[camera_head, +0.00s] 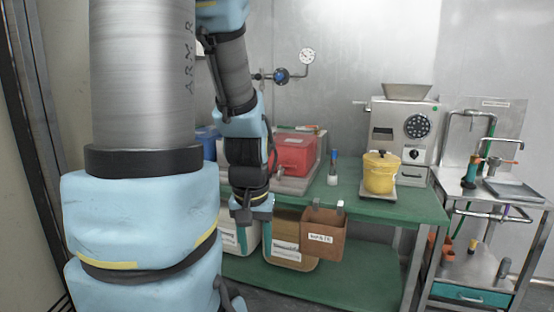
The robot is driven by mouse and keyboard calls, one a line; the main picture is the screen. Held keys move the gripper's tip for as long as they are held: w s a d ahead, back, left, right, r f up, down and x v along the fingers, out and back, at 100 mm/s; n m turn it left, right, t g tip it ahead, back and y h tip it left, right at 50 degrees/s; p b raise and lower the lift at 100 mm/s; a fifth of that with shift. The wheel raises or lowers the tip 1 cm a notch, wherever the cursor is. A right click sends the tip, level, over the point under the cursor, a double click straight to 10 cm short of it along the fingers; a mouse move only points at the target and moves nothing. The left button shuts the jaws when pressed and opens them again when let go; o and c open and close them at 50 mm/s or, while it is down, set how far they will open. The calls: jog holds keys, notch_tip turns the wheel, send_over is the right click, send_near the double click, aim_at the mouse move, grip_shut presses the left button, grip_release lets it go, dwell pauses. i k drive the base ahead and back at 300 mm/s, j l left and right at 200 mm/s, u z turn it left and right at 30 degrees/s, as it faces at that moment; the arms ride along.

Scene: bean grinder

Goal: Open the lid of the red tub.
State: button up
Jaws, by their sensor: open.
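The red tub (296,154) stands at the back left of the green table, on a grey tray. Its top looks covered by a red lid (296,137), which appears closed. The tub's left edge is partly hidden by my arm. My gripper (253,217) points downward at the table's front edge, in front of, left of and below the tub. It is open, with nothing seen between its fingers. It is apart from the lid.
A blue container (207,140) is partly hidden behind my arm. A yellow lidded pot (381,172) and a grinder machine (403,131) stand to the right. A brown bin (324,235) hangs at the front edge. A steel cart (488,190) stands at far right.

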aim_at(297, 140)
jog(key=i+j+u, duration=0.1)
jog(key=i+j, duration=0.15)
jog(key=i+j+u, duration=0.15)
jog(key=i, duration=0.3)
jog(key=i+j+u, duration=0.1)
jog(key=i, duration=0.25)
jog(key=j, duration=0.1)
